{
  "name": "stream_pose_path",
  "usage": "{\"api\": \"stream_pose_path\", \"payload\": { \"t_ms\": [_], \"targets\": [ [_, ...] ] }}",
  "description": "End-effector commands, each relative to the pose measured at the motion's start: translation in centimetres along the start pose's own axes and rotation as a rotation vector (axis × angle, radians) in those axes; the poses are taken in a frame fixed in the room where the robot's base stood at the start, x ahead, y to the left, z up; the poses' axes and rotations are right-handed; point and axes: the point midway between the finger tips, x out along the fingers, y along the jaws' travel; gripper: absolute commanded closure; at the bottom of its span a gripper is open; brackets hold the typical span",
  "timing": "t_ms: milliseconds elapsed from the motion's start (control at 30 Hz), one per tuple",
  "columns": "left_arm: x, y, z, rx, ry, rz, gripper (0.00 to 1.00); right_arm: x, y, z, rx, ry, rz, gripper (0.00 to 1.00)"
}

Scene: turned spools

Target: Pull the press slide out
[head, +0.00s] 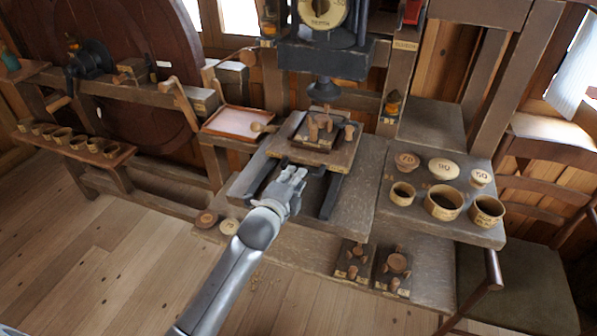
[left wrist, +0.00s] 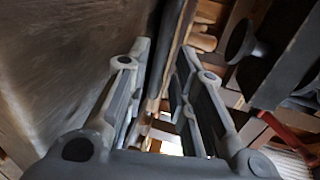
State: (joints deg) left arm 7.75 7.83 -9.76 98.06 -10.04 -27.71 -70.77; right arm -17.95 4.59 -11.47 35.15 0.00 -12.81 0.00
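The press slide looks to be the wooden board (head: 336,157) on dark rails (head: 332,194) below the press ram (head: 323,90). A dark plate with wooden pegs (head: 317,130) sits on the board. My left gripper (head: 293,173) is just in front of the board's near left edge, over the dark rails. In the left wrist view its fingers (left wrist: 164,52) stand apart, with a dark edge showing between them. I cannot tell whether they touch the slide. The slide's underside is hidden. My right gripper is not in view.
A grey shelf on the right holds several cups (head: 443,202) and round lids (head: 443,168). A reddish tray (head: 237,123) is left of the slide. Two peg blocks (head: 393,270) sit on the lower step, with two discs (head: 206,219) at its left. Floor at front left is clear.

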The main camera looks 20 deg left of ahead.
Motion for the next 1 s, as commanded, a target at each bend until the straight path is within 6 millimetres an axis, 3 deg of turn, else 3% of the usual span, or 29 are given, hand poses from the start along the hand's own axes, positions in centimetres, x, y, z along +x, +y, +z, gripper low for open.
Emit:
{"api": "stream_pose_path", "payload": {
  "t_ms": [300, 700, 867, 1000],
  "targets": [
    [3.2, 0.0, 0.0, -0.001, 0.000, 0.000, 0.77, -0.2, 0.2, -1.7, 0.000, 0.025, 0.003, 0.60],
    [3.6, 0.0, 0.0, -0.001, 0.000, 0.000, 0.77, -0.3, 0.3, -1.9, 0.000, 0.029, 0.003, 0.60],
    [3.6, 0.0, 0.0, -0.001, 0.000, 0.000, 0.98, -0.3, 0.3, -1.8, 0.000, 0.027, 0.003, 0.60],
    [3.6, 0.0, 0.0, -0.001, 0.000, 0.000, 1.00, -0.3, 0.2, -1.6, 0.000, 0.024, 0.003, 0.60]
  ]
}}
